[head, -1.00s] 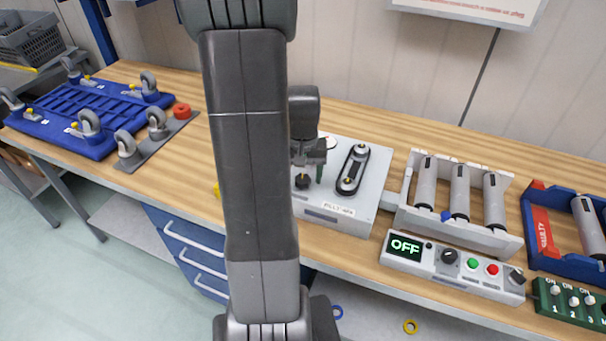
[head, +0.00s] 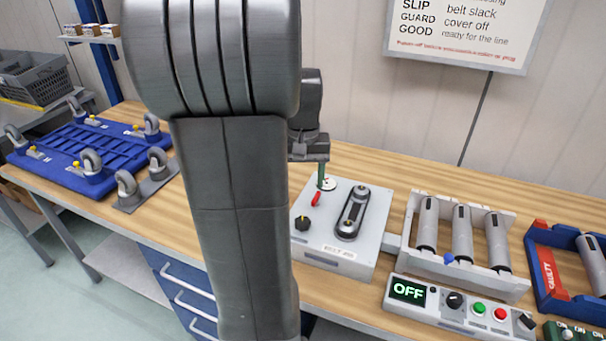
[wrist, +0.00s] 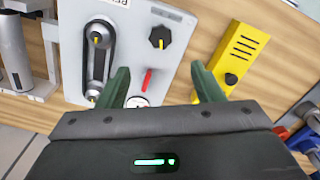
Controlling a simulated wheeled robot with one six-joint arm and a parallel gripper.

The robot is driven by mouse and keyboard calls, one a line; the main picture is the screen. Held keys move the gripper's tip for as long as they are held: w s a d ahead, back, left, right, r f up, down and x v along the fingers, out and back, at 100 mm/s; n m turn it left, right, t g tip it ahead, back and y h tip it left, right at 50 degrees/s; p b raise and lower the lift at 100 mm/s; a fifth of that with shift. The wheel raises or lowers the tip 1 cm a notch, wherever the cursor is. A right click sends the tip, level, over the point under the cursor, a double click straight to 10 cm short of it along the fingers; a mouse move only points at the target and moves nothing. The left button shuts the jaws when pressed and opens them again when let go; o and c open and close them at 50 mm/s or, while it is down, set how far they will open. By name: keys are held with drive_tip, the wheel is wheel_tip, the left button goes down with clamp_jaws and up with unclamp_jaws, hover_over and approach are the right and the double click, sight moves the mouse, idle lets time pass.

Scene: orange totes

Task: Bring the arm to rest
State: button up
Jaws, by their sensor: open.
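My gripper (wrist: 160,92) shows in the wrist view with its two green fingers spread apart and nothing between them. In the head view my gripper (head: 322,172) hangs over the back left part of the grey belt unit (head: 336,256), apparently above its surface. My own arm links fill the middle of the head view and hide the bench to the left of the unit. The unit carries a belt on two pulleys (head: 351,213), a black knob (head: 302,223) and a red lever (head: 316,199).
A roller rack (head: 460,270), a control box reading OFF (head: 408,291) and a blue frame with a FAULTY tag (head: 548,270) stand to the right. A blue caster dolly (head: 75,150) lies at the left. A yellow block (wrist: 232,58) lies beside the unit.

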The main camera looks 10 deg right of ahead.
sight(303, 221)
drive_tip(key=shift+r, duration=0.5)
wheel_tip(303, 221, down, 14)
drive_tip(key=shift+f+p, duration=0.1)
drive_tip(key=shift+p, duration=0.3)
drive_tip(key=shift+r+n, duration=0.2)
drive_tip(key=shift+n, duration=0.1)
